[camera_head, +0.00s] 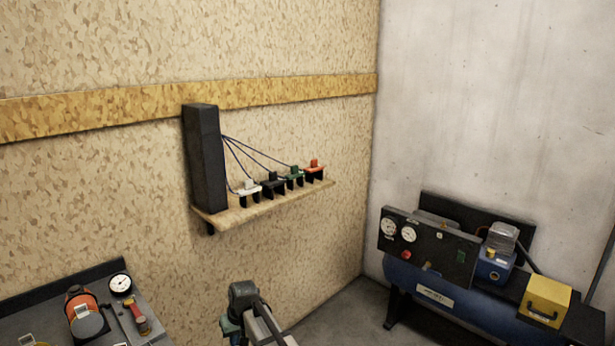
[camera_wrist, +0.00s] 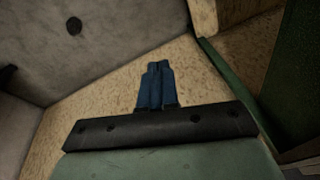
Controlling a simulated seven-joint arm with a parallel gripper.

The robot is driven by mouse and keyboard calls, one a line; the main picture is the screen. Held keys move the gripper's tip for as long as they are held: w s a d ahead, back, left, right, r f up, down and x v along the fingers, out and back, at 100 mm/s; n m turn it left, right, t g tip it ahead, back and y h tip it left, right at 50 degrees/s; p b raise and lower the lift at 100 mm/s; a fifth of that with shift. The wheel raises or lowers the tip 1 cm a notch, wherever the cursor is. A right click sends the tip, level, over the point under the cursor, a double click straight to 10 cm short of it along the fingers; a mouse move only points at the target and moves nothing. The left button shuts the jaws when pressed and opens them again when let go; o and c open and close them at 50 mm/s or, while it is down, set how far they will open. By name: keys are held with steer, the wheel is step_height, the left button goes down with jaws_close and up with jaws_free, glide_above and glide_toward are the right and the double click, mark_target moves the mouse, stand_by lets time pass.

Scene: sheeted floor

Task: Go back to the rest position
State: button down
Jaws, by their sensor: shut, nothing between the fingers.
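My gripper (camera_wrist: 158,66) shows in the wrist view, with its two blue fingers together and nothing between them. The fingers point toward a tan speckled surface, and I see no object touching them. In the head view, part of my grey-green arm (camera_head: 245,312) rises from the bottom edge, below the wooden shelf and apart from it. The fingers cannot be made out in that view.
A wooden shelf (camera_head: 262,208) on the chipboard wall holds a tall black box (camera_head: 205,160) with cables to several coloured plugs. A bench (camera_head: 40,310) with a gauge stands lower left. A blue compressor (camera_head: 435,290) and yellow box (camera_head: 545,300) stand right.

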steer(key=s+d+f+m+g+h, duration=0.1)
steer(key=s+d+f, duration=0.7)
steer(key=d+f, duration=0.25)
steer(key=s+d+f+m+g+h, duration=0.1)
steer(key=s+d+f+h, duration=0.1)
steer(key=s+d+f, duration=0.8)
steer(key=s+d+f+m+g, duration=0.1)
steer(key=s+d+f+g, duration=0.1)
steer(key=s+d, duration=0.4)
steer(key=s+d+f+m+g, duration=0.1)
steer(key=s+d+f, duration=0.4)
steer(key=s, duration=0.7)
steer(key=s+d+f+m+g, duration=0.2)
steer(key=s+d+f, duration=0.2)
steer(key=s+d, duration=0.3)
steer(key=shift+s+d+f+g, duration=0.25)
steer(key=shift+s+g, duration=0.15)
steer(key=shift+s, duration=0.6)
